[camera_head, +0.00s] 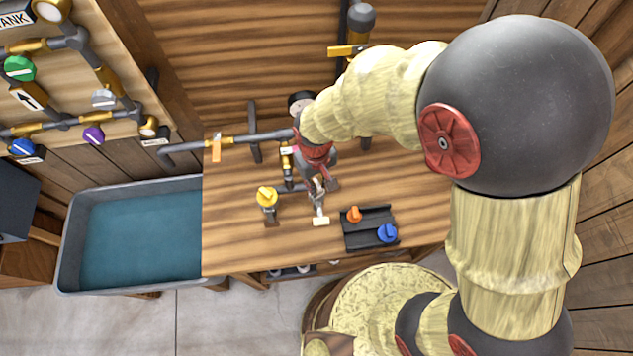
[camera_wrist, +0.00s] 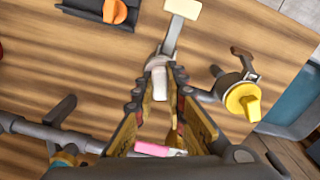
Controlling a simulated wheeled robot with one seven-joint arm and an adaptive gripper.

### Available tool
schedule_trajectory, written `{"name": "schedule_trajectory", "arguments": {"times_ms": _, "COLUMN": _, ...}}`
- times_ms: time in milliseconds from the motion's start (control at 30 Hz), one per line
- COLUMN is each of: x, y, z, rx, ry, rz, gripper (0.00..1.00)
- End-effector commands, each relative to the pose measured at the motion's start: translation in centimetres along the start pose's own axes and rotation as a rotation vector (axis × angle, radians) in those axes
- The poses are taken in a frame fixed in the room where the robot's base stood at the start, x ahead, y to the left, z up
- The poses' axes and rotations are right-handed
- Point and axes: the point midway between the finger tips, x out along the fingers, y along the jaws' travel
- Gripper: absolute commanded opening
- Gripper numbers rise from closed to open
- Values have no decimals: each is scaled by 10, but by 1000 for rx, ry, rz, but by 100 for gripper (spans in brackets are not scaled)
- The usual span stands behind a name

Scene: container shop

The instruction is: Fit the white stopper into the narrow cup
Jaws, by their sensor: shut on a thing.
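My gripper (camera_wrist: 158,92) has its two fingers closed in around a small white piece, which looks like the white stopper (camera_wrist: 157,80), at the fingertips. A grey stem with a cream block (camera_wrist: 183,8) at its end extends beyond it; I cannot tell whether they are joined. In the head view my gripper (camera_head: 318,180) points down over the wooden bench, and the cream block (camera_head: 320,221) shows just in front of it. I cannot surely pick out the narrow cup; the fingers and arm hide part of this area.
A yellow-knobbed fitting (camera_head: 267,197) stands left of the gripper. A dark tray (camera_head: 372,217) at the right holds an orange knob (camera_head: 354,214) and a blue knob (camera_head: 387,233). A grey pipe (camera_head: 190,147) runs behind. A water tub (camera_head: 75,230) is at the left.

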Motion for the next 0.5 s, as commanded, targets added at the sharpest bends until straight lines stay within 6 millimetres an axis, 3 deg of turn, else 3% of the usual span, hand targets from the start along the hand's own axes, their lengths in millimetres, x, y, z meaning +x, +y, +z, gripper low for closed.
{"name": "schedule_trajectory", "arguments": {"times_ms": 333, "x": 2, "y": 0, "z": 0, "rx": 0, "ry": 0, "rz": 0, "gripper": 0}}
{"name": "schedule_trajectory", "arguments": {"times_ms": 367, "x": 2, "y": 0, "z": 0, "rx": 0, "ry": 0, "rz": 0, "gripper": 14}}
{"name": "schedule_trajectory", "arguments": {"times_ms": 500, "x": 2, "y": 0, "z": 0, "rx": 0, "ry": 0, "rz": 0, "gripper": 22}}
